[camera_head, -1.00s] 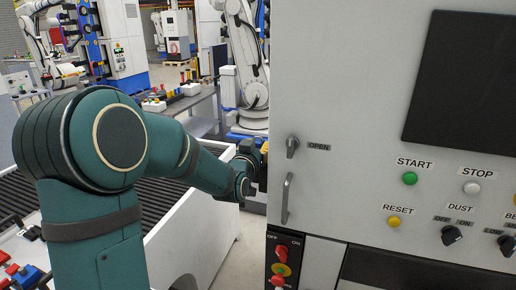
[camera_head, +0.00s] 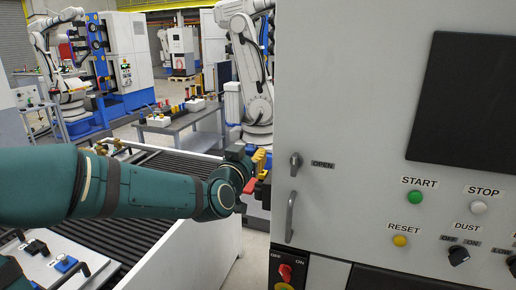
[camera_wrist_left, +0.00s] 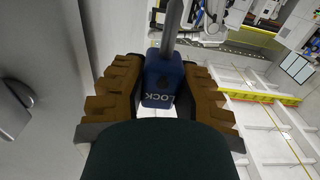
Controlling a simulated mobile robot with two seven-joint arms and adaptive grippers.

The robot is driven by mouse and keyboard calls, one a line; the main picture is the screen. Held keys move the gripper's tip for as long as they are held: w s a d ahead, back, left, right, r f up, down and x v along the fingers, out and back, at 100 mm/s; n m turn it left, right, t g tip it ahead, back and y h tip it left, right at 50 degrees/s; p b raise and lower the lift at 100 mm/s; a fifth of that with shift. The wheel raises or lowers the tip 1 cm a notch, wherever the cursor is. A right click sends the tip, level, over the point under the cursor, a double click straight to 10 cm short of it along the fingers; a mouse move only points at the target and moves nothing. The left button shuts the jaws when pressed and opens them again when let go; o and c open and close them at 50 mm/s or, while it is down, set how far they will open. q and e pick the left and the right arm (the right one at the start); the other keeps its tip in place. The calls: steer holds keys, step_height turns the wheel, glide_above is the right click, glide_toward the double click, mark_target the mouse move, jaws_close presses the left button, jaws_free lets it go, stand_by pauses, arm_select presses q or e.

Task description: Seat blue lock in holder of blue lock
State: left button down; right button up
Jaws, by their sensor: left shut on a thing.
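The blue lock (camera_wrist_left: 162,82), with LOCK lettered on its body and a grey shackle, is between the brown fingers of my left gripper in the left wrist view. My left gripper (camera_head: 260,162) is shut on it, beside the left edge of the grey machine cabinet in the head view. My right gripper is not in view.
The machine cabinet (camera_head: 340,120) with buttons and a door handle (camera_head: 290,217) fills the right side. A white-walled conveyor (camera_head: 190,255) runs below my left arm. A bench (camera_head: 180,125) and other robots stand behind.

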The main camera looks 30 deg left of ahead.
arm_select(q)
steer(key=v, duration=0.9)
steer(key=shift+s, duration=0.15)
steer(key=shift+d, duration=0.1)
